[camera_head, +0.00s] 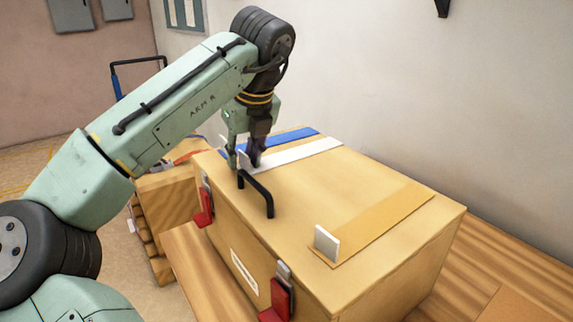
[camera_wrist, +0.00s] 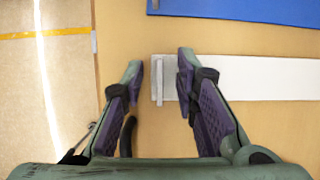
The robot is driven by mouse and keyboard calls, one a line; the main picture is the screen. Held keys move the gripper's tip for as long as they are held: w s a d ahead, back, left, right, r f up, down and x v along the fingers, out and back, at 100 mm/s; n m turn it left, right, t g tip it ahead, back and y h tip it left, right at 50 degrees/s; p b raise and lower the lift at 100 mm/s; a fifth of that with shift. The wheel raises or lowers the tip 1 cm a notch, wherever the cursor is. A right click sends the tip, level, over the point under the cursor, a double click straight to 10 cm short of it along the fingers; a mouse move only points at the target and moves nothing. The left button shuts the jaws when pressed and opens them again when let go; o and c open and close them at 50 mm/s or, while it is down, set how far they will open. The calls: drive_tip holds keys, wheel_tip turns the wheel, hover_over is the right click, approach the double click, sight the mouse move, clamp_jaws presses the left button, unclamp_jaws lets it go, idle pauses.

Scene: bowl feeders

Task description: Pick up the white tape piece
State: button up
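The white tape piece (camera_head: 300,153) is a flat strip across the far top of the wooden box (camera_head: 345,185), with a small raised pale tab at its left end. In the wrist view the tape (camera_wrist: 265,78) runs off to the right, and its tab (camera_wrist: 158,80) lies between my fingertips. My gripper (camera_head: 245,157) points down at the tab end of the tape. In the wrist view my gripper (camera_wrist: 160,72) is open, one finger on each side of the tab, with a gap on the left. I cannot tell whether the right finger touches the tab.
A blue strip (camera_head: 295,137) lies just beyond the white tape. A tan strip (camera_head: 385,220) with a white upright tab (camera_head: 326,243) lies nearer. A black handle (camera_head: 257,195) stands close to my gripper. Red latches (camera_head: 281,295) are on the box's front. The middle of the lid is clear.

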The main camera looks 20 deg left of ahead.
drive_tip(key=shift+c, duration=0.4)
clamp_jaws()
drive_tip(key=shift+r, duration=0.15)
